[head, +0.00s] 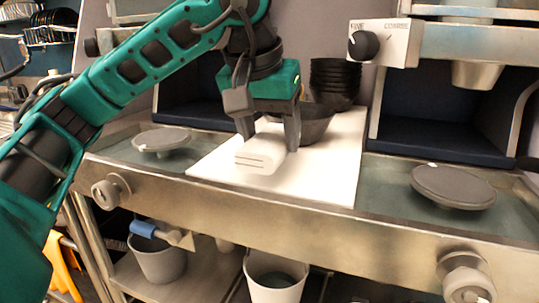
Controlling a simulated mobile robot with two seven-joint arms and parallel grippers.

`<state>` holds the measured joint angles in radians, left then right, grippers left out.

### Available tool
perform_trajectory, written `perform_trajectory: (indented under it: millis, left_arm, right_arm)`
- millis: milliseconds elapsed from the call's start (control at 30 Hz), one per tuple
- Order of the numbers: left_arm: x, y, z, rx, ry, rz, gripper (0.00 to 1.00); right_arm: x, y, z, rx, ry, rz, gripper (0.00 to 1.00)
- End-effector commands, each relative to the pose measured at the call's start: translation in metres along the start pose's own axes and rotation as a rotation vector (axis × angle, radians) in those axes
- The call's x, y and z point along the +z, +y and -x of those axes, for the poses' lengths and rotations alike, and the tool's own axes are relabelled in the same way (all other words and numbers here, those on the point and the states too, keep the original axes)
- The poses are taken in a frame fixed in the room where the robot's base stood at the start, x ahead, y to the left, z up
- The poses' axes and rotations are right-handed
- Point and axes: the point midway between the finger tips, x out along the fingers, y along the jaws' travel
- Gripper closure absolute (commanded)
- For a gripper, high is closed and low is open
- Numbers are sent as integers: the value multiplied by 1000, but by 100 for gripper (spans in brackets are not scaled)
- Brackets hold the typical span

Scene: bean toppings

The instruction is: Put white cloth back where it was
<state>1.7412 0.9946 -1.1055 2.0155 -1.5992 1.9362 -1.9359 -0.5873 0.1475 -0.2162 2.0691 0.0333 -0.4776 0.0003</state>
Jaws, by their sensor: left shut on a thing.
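The white cloth (260,157), a folded block with rounded edges, is between the fingers of my left gripper (268,133). The gripper points down and is shut on the cloth. The cloth is over or on the white board (328,180); I cannot tell if it touches the board. My left arm comes in from the left and crosses above the counter. My right gripper is not in view.
A dark bowl (316,125) sits just behind the gripper, with a stack of black bowls (334,78) at the back. Round grey lids (453,185) lie on both sides. A metal counter front (300,222) has knobs. The board's right part is clear. Buckets (275,280) stand below.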

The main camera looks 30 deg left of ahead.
Motion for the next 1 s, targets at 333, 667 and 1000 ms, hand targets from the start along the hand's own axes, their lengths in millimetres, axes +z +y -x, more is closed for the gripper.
perform_trajectory:
  millis: [333,667,1000]
  left_arm:
    - [11,-1,-27,0,-1,0,71]
    - [12,-1,-30,-1,-1,0,28]
    - [12,-1,-30,-1,-2,0,11]
  right_arm:
    - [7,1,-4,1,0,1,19]
    - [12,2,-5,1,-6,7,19]
    - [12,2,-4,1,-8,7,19]
